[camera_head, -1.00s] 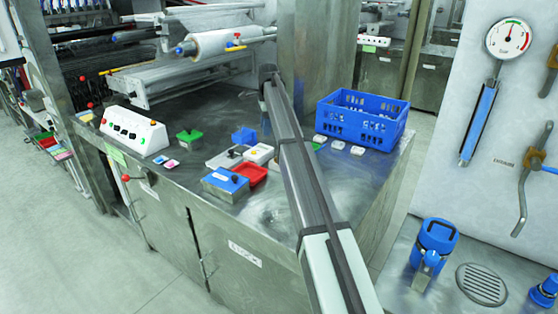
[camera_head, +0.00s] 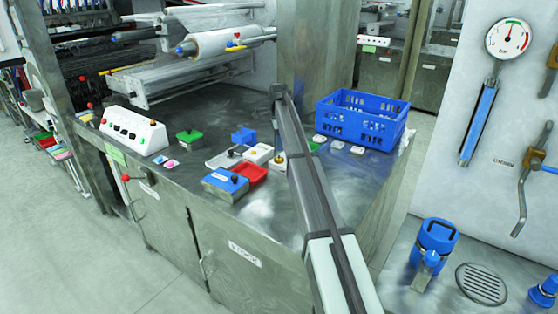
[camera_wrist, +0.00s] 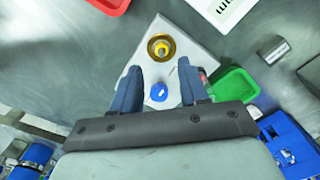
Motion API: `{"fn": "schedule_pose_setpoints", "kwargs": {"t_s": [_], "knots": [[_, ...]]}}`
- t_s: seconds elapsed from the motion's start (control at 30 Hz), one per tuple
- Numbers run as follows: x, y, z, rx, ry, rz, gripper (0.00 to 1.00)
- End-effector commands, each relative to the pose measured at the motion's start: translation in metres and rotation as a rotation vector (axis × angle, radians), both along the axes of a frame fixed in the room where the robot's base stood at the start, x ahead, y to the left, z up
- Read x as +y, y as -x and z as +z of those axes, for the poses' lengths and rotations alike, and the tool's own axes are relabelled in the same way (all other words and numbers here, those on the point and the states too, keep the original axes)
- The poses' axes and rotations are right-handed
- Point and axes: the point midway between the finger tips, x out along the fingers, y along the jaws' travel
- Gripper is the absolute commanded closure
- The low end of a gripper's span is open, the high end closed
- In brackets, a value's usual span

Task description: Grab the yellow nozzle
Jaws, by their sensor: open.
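A blue knob (camera_wrist: 158,91) on the same block lies nearer my gripper. My gripper (camera_wrist: 159,68) is open and empty, with its dark fingers on either side of the blue knob and pointing toward the yellow piece. The yellow piece lies just beyond the fingertips.
A green tray (camera_wrist: 235,87) is close to the right finger. A blue crate (camera_head: 361,119) stands at the right of the bench. The bench front (camera_head: 190,195) is mostly clear.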

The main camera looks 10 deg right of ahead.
Motion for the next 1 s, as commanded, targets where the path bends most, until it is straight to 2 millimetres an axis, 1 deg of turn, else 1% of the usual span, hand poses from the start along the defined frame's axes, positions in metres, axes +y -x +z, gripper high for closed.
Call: {"fn": "schedule_pose_setpoints", "kwargs": {"t_s": [0.17, 0.43, 0.53, 0.7, 0.77, 1.0], "knots": [[-0.001, -0.001, -0.014, 0.001, 0.000, 0.000, 0.56], [-0.002, -0.002, -0.047, 0.001, 0.000, 0.000, 0.56], [-0.002, -0.002, -0.051, 0.001, 0.000, 0.000, 0.56], [-0.002, -0.002, -0.051, 0.000, 0.000, 0.000, 0.56], [-0.002, -0.002, -0.051, 0.000, 0.000, 0.000, 0.61], [-0.002, -0.002, -0.051, 0.000, 0.000, 0.000, 0.84]]}}
